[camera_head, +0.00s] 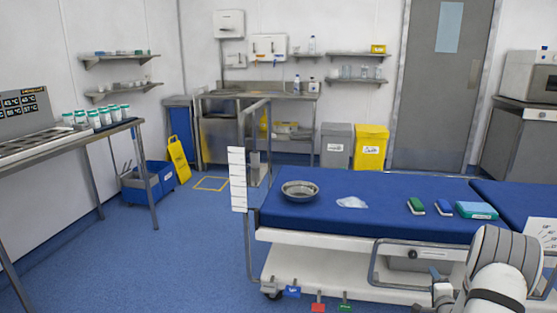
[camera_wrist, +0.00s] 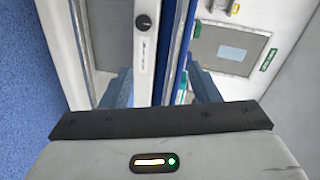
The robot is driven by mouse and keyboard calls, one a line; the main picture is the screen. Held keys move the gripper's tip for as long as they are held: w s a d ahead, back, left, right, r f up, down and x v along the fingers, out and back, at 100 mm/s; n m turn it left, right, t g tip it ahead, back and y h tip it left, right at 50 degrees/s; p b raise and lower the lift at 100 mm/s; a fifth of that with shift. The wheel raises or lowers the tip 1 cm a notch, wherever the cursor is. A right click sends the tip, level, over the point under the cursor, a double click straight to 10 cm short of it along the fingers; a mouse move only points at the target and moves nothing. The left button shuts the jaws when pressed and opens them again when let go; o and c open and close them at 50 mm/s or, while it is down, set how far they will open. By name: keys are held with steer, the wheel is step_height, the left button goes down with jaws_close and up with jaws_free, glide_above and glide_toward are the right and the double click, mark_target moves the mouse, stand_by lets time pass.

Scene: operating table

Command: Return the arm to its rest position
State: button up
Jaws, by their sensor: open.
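My arm (camera_head: 500,265) is folded at the bottom right of the head view, in front of the operating table's (camera_head: 385,220) near side. In the wrist view my gripper (camera_wrist: 161,82) shows two blue-grey fingers standing well apart, with nothing held between them. The wrist view is turned on its side. Beyond the fingers it shows the table's white side with a black knob (camera_wrist: 143,22). I cannot make out the fingers in the head view.
On the blue table top are a steel bowl (camera_head: 300,190), a clear crumpled item (camera_head: 351,202), a green block (camera_head: 415,206), a blue-white block (camera_head: 444,207) and a teal pack (camera_head: 476,210). A metal rail (camera_head: 420,250) runs along the near side. Blue floor (camera_head: 190,250) at left is free.

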steer(key=s+a+r+n+g+p, duration=0.1)
steer(key=a+r+n+g+p, duration=0.2)
steer(key=a+r, duration=0.5)
steer(key=s+a+r+n+g+y+p, duration=0.15)
steer(key=a+r+p, duration=0.3)
steer(key=r, duration=0.65)
steer(key=s+a+r+n+g+h+p, duration=0.15)
steer(key=a+r+n+p, duration=0.3)
steer(key=r, duration=0.55)
steer(key=s+a+r+n+g+y+p, duration=0.1)
steer(key=s+a+r+n+g+p, duration=0.1)
steer(key=s+a+r, duration=0.4)
steer(key=s+a+r+n+g+y+p, duration=0.1)
steer(key=s+a+r+n+p, duration=0.3)
steer(key=s, duration=0.9)
steer(key=s+a+r+n+g+y+p, duration=0.2)
steer(key=s+a+r+n+g+p, duration=0.1)
steer(key=s+a+r+p, duration=0.4)
steer(key=s+a+g, duration=0.1)
steer(key=s+a, duration=0.1)
steer(key=a, duration=0.1)
steer(key=shift+s+a+r+n, duration=0.3)
steer(key=shift+s, duration=0.05)
steer(key=shift+w+d, duration=0.1)
steer(key=shift+s+d, duration=0.1)
steer(key=shift+s, duration=0.1)
